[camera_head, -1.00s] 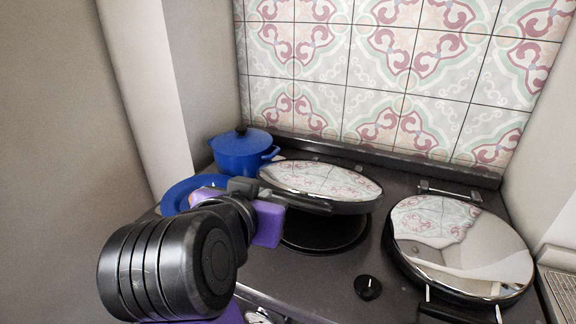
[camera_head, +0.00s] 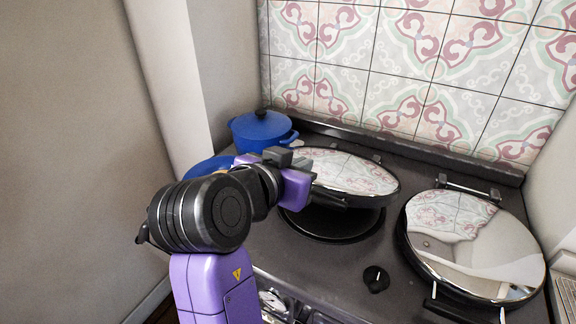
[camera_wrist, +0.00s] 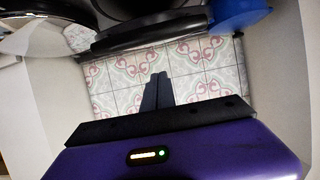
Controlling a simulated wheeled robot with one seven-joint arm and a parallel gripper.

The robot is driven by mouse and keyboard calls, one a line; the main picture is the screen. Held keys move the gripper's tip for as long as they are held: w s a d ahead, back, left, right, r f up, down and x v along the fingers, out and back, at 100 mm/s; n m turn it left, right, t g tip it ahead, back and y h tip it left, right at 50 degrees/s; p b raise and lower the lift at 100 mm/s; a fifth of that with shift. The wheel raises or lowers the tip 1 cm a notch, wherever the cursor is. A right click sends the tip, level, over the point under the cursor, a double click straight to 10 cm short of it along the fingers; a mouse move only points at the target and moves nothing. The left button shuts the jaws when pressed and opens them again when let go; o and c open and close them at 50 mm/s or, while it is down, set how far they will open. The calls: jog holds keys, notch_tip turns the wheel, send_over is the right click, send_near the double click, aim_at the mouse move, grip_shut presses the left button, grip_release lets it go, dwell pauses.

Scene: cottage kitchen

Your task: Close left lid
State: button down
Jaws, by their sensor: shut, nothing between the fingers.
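The left lid (camera_head: 345,170) is a round, mirror-topped chrome lid. In the head view it hangs tilted, partly open, above the dark left hotplate (camera_head: 318,226), with a gap between them. My gripper (camera_head: 288,158) is shut and empty at the lid's left edge. Its fingers overlap that edge in the picture; I cannot tell whether they touch it. In the wrist view the closed fingers (camera_wrist: 158,92) point toward a dark curved rim (camera_wrist: 150,38), probably the lid's.
The right lid (camera_head: 475,245) lies closed. A black knob (camera_head: 376,279) sits in front. A tiled wall (camera_head: 400,70) rises behind.

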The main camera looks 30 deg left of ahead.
jog(key=shift+s+f+p, duration=0.15)
jog(key=shift+s+f, duration=0.05)
jog(key=shift+f, duration=0.8)
jog(key=shift+s+f+p, duration=0.15)
jog(key=shift+s+f, duration=0.05)
jog(key=shift+f, duration=0.75)
jog(key=shift+f, duration=0.1)
